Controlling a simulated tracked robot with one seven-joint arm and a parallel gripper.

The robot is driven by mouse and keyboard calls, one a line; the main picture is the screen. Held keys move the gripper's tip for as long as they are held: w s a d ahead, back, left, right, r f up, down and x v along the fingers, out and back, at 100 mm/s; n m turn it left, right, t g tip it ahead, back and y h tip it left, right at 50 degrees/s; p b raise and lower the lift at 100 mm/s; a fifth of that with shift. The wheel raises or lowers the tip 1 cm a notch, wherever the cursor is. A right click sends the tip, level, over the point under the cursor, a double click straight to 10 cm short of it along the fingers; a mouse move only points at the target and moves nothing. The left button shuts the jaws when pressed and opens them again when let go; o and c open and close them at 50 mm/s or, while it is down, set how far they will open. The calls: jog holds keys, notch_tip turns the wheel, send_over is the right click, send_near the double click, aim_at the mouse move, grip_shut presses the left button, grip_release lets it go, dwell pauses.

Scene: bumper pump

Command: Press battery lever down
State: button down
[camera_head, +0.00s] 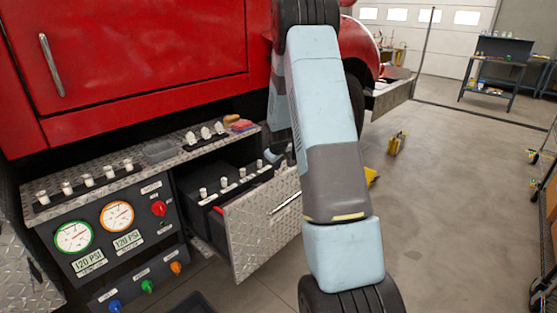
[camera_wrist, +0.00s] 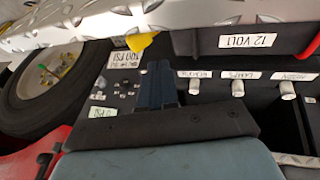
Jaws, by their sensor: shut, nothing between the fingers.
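An open drawer (camera_head: 262,228) with a diamond-plate front holds a row of pale knobbed levers (camera_head: 224,182). Three of these levers show in the wrist view: a left one (camera_wrist: 194,86), a middle one (camera_wrist: 238,88) and a right one (camera_wrist: 287,90). Each has a small white label whose text I cannot read surely, so I cannot tell which is the battery lever. My gripper (camera_wrist: 158,72) is shut and empty, with its dark fingers just left of the left lever in the wrist view. I cannot tell whether it touches anything. In the head view my arm hides the fingertips.
A black box labelled 12 VOLT (camera_wrist: 250,40) stands beyond the levers. A gauge panel (camera_head: 95,238) is left of the drawer, with more levers (camera_head: 88,180) on the bumper top. The red truck (camera_head: 140,60) rises behind. The floor (camera_head: 455,190) at right is mostly clear.

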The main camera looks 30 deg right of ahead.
aim_at(282, 171)
jog(key=f, duration=0.1)
jog(key=w+d+f, duration=0.1)
jog(key=d+f, duration=0.1)
jog(key=f, duration=0.1)
jog(key=shift+w+d+f, duration=0.1)
jog(key=shift+w, duration=0.2)
jog(key=shift+w+d+f, duration=0.25)
jog(key=shift+d+f, duration=0.3)
